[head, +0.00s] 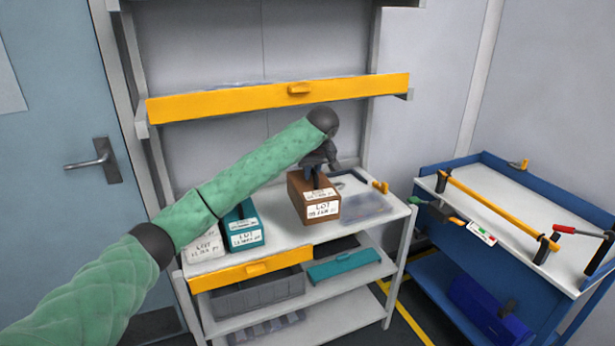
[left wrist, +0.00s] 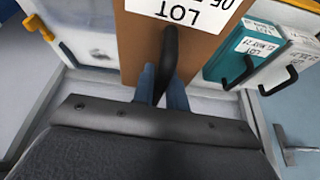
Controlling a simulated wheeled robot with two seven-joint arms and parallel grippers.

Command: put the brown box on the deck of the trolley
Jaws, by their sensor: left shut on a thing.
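The brown box (head: 297,203), with white LOT labels, is at the middle of the rack's white shelf, and I cannot tell whether its bottom touches the shelf. My left gripper (head: 317,180) comes down on it from above and is shut on it. In the left wrist view, the fingers (left wrist: 165,88) close at the dark handle on the box's label face (left wrist: 140,45). The trolley (head: 445,226) stands at the right, blue with a pale deck (head: 505,212). My right gripper is not in view.
A teal box (head: 243,227) and a white box (head: 204,246) stand left of the brown box. A clear tray (head: 362,207) lies to its right. A yellow-fronted shelf (head: 280,97) is above. Yellow-barred tools (head: 495,206) and a small device (head: 481,233) occupy part of the deck.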

